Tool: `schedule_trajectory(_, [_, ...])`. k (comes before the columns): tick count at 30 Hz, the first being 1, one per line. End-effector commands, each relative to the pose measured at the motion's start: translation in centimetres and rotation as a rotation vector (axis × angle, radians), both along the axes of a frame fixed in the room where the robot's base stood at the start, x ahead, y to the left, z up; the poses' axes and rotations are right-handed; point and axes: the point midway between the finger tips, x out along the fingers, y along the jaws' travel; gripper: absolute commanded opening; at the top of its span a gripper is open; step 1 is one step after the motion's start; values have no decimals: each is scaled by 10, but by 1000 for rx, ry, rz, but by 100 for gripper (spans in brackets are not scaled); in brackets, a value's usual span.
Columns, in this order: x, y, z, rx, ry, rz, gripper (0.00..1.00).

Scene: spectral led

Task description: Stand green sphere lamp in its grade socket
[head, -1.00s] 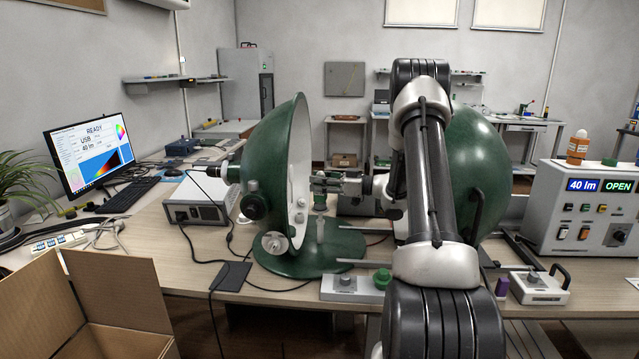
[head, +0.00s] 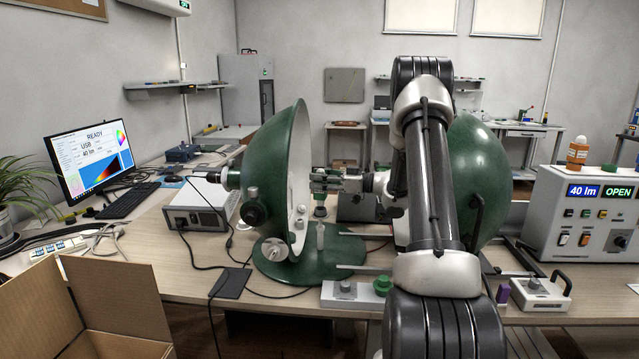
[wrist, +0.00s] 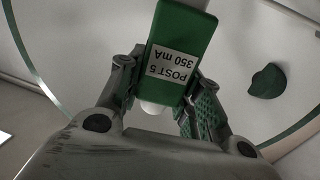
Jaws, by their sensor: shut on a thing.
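My gripper (head: 326,183) is between the two halves of an open green sphere with a white inside (head: 300,190). It is shut on the green lamp (wrist: 172,62), whose body carries a label reading "POST 5 350 mA", upside down in the wrist view. A white dome (wrist: 152,108) shows at the lamp's palm-side end. In the head view the lamp (head: 320,211) hangs below the fingers, small and dark. A pale upright post (head: 320,236) stands beneath it; I cannot tell whether they touch. The fingers (wrist: 165,100) flank the lamp's body.
My arm hides much of the right hemisphere (head: 470,165). A grey block (head: 340,297) with a green piece (head: 382,285) lies at the bench front. A control box (head: 590,215) reads "40 lm" and "OPEN". A monitor (head: 85,155) and cardboard box (head: 110,290) are left.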

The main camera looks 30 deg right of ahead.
Motion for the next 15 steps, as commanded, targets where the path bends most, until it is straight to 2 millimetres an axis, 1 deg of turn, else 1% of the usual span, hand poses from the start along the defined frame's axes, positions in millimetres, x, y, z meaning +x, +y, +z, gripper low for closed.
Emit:
schedule_trajectory(1, [-1,-3,2,-1,-3,-4,0])
schedule_trajectory(10, [-1,-3,3,-1,-3,-4,0])
schedule_trajectory(15, [0,-3,13,-2,-4,-4,0])
